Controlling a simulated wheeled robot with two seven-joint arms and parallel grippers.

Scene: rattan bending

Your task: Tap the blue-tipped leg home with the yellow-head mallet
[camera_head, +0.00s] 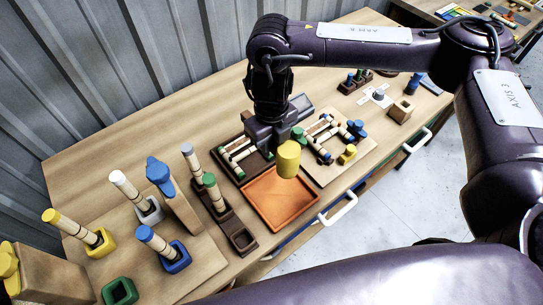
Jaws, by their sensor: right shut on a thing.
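My right gripper (275,140) is shut on the yellow-head mallet (289,159), over the back edge of an orange tray (283,213). The mallet's yellow head shows below the jaws, and its handle is mostly hidden by the gripper. The blue-tipped leg (158,243) leans to the left in a blue socket (177,262) on a wooden board. It stands well left of the mallet and apart from it. How deep the leg sits in the socket cannot be told. My left gripper is not in view.
A white-tipped leg (128,188) and a yellow-tipped leg (68,224) stand in sockets nearby. A wooden block with a blue top (158,172) stands behind the blue socket. A dark rack (240,238) holds a green-tipped leg (212,188). A green socket (119,291) is empty.

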